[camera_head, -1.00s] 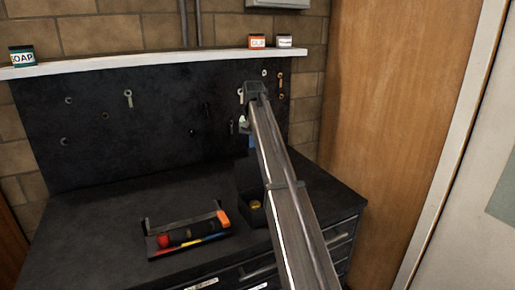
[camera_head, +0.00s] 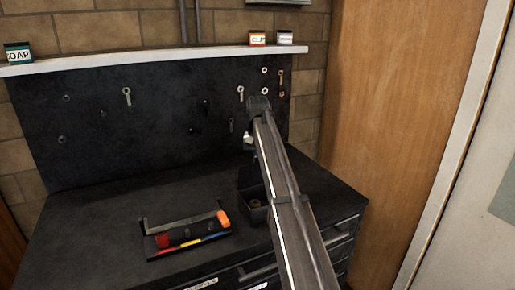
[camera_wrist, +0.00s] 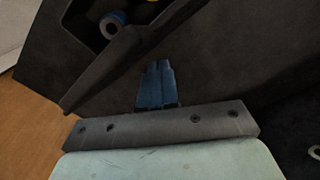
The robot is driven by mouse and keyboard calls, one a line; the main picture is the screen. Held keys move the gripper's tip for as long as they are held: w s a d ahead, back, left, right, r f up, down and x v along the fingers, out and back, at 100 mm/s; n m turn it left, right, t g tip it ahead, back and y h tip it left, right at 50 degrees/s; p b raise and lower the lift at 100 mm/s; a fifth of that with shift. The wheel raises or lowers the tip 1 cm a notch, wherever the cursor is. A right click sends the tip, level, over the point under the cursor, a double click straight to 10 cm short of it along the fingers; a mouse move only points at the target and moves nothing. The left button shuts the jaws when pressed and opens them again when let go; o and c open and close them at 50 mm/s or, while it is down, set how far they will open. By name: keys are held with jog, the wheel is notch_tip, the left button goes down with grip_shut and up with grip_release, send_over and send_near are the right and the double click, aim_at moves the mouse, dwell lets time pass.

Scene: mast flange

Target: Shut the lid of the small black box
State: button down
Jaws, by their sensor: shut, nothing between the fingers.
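The small black box (camera_head: 244,207) stands on the dark bench top, left of my arm, partly covered by it. Its top is open and a small gold-brown item shows inside. A dark panel that looks like its raised lid (camera_head: 244,178) stands at the back of the box, hard to tell from the dark background. My gripper (camera_wrist: 157,68) has its blue fingers shut and empty. In the wrist view they point at dark surfaces near the open box; contact cannot be told. A blue ring-shaped item (camera_wrist: 112,25) shows beyond a dark edge. In the head view the fingertips are hidden.
An open tool tray (camera_head: 187,246) with coloured tools and an orange piece lies left of the box. Behind is a black pegboard (camera_head: 150,105) with hanging tools, under a white shelf (camera_head: 150,60). A wooden panel (camera_head: 390,120) stands to the right. The bench's left part is clear.

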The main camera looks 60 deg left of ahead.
jog(key=shift+d+r, duration=0.1)
jog(key=shift+d, duration=0.2)
jog(key=shift+d, duration=0.35)
